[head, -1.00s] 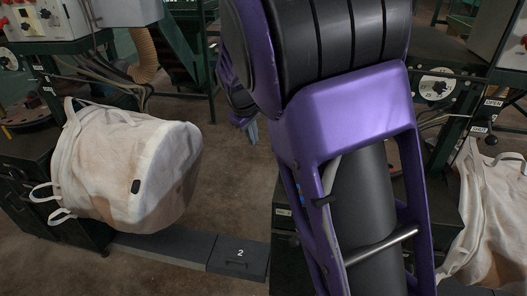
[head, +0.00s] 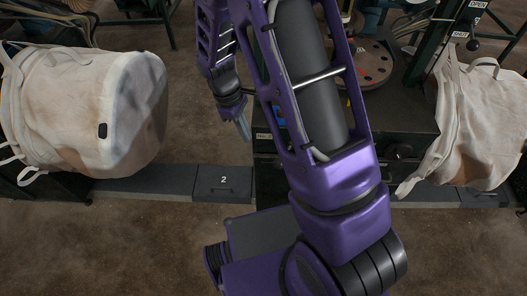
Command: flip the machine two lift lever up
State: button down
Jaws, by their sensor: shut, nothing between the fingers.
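I cannot make out a lift lever for machine two in the head view. The number 2 is on a low dark floor box (head: 222,184) left of centre. A black knob (head: 473,45) beside OPEN and SHUT labels is at the upper right; I cannot tell whether it belongs to the lift. My gripper (head: 243,128) is shut and empty, pointing down just left of the dark cabinet, above and behind the floor box. It is well apart from the knob. My purple arm hides much of the middle.
A large pale bulk bag (head: 85,105) hangs at the left and another pale bag (head: 480,125) at the right. A dark cabinet (head: 400,120) with a round plate (head: 370,70) on it stands behind my arm. Brown floor is clear at the front left.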

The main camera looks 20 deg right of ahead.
jog(key=s+d+f+b, duration=0.1)
jog(key=s+d+f, duration=0.2)
jog(key=d+f, duration=0.2)
jog(key=shift+a+b+x, duration=0.35)
jog(key=shift+a+x, duration=0.05)
jog(key=shift+x, duration=1.5)
